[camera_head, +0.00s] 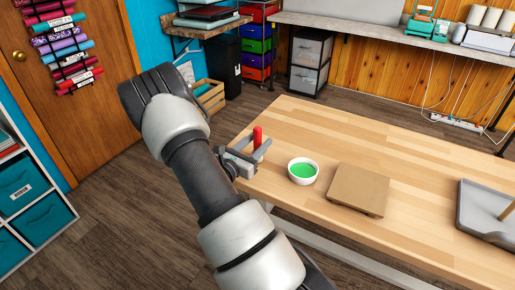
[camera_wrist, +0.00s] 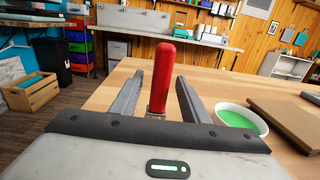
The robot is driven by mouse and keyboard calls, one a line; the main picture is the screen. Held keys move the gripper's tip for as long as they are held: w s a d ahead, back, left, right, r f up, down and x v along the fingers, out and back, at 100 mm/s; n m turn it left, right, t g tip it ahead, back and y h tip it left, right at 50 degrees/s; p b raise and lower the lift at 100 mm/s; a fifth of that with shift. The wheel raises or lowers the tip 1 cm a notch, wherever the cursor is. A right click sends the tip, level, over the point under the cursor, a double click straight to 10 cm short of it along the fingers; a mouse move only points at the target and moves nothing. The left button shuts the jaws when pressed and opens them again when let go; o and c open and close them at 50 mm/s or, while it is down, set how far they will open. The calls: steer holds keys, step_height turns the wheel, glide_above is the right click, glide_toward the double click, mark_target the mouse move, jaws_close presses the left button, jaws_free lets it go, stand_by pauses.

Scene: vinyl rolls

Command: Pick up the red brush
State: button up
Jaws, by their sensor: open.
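The red brush (camera_head: 257,138) stands upright near the left corner of the wooden table in the head view. In the wrist view its red handle (camera_wrist: 168,72) rises between my two gripper fingers, with a short metallic part below it. My gripper (camera_head: 244,155) is open around the brush, one finger on each side. In the wrist view, gaps show between the handle and both fingers of the gripper (camera_wrist: 158,95). The brush's lower end is hidden behind the gripper body.
A white bowl with green contents (camera_head: 303,171) stands right of the brush. A brown square board (camera_head: 358,190) lies beyond it. A grey tray (camera_head: 485,215) sits at the table's right. The wooden table (camera_head: 330,130) is bare behind the bowl. A wooden crate (camera_head: 210,97) stands on the floor.

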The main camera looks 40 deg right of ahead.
mark_target(258, 127)
jaws_close()
steer(key=shift+r+p, duration=1.1)
steer(key=shift+r, duration=3.9)
